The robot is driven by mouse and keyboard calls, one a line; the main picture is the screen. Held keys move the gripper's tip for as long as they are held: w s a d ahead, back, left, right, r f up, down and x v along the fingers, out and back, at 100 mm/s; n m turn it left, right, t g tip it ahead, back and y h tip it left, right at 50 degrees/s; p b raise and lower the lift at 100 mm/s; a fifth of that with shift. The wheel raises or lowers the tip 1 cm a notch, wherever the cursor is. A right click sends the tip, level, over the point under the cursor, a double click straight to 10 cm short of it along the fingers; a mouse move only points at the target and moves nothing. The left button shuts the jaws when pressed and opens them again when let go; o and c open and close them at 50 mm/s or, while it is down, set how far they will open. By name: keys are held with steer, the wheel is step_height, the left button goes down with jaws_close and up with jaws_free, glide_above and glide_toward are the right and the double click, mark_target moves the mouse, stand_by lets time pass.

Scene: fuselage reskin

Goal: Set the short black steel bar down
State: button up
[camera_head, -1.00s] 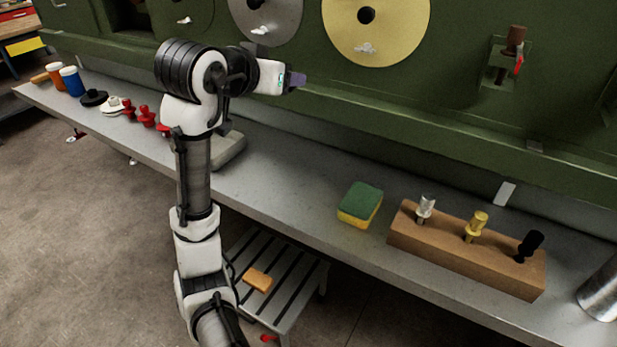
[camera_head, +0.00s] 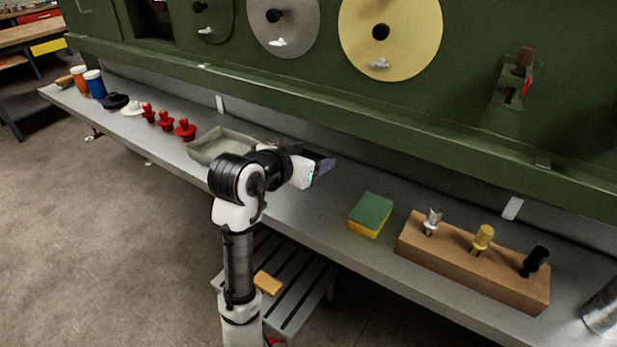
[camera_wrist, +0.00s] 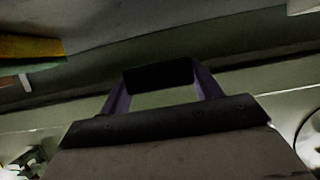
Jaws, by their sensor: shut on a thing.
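The short black steel bar (camera_wrist: 158,75) shows in the wrist view, spanning crosswise between the two purple fingers of my gripper (camera_wrist: 160,82). My gripper is shut on it. In the head view, my gripper (camera_head: 322,166) is over the grey bench (camera_head: 290,205), between the grey tray and the sponge. It points right, towards the foot of the green machine. The bar cannot be made out clearly in the head view. I cannot tell how high the bar is above the bench.
A grey tray (camera_head: 218,143) lies left of my gripper. A green and yellow sponge (camera_head: 371,215) lies to the right, then a wooden block (camera_head: 470,265) with three upright pieces. The green machine (camera_head: 440,120) rises behind the bench. Bare bench lies between tray and sponge.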

steer(key=shift+f, duration=2.7)
steer(key=shift+f, duration=0.2)
steer(key=o, duration=1.4)
steer(key=shift+r, duration=0.1)
steer(key=shift+s+a+r, duration=0.1)
steer(key=b+v, duration=0.2)
steer(key=v, duration=0.9)
steer(key=shift+s+a, duration=0.2)
steer(key=shift+s, duration=0.1)
